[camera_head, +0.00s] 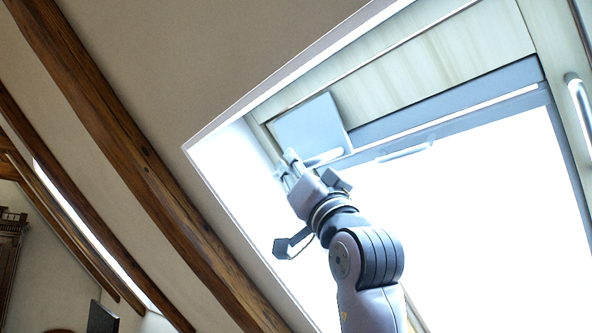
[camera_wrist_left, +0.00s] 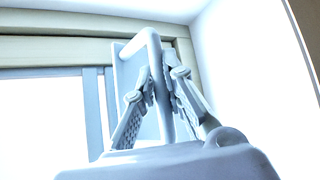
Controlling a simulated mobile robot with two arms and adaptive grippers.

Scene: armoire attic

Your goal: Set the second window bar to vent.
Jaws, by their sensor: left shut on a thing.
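The skylight window (camera_head: 470,200) fills the right of the head view, bright behind its grey sash. A flat grey plate (camera_head: 308,124) sits at the upper left corner of its frame, with a pale bar (camera_head: 323,158) along its lower edge. My left gripper (camera_head: 284,164) reaches up to this plate. In the left wrist view, the bar (camera_wrist_left: 152,42) stands out from the plate (camera_wrist_left: 122,72) as a bent rod. The left gripper's fingers (camera_wrist_left: 165,82) are shut around its straight length. The right gripper is out of view.
Another pale handle (camera_head: 405,150) is on the sash, right of the plate. A further handle (camera_head: 580,105) is at the right edge. The white window reveal (camera_head: 225,160) is close left of my gripper. Wooden beams (camera_head: 130,140) cross the sloped ceiling.

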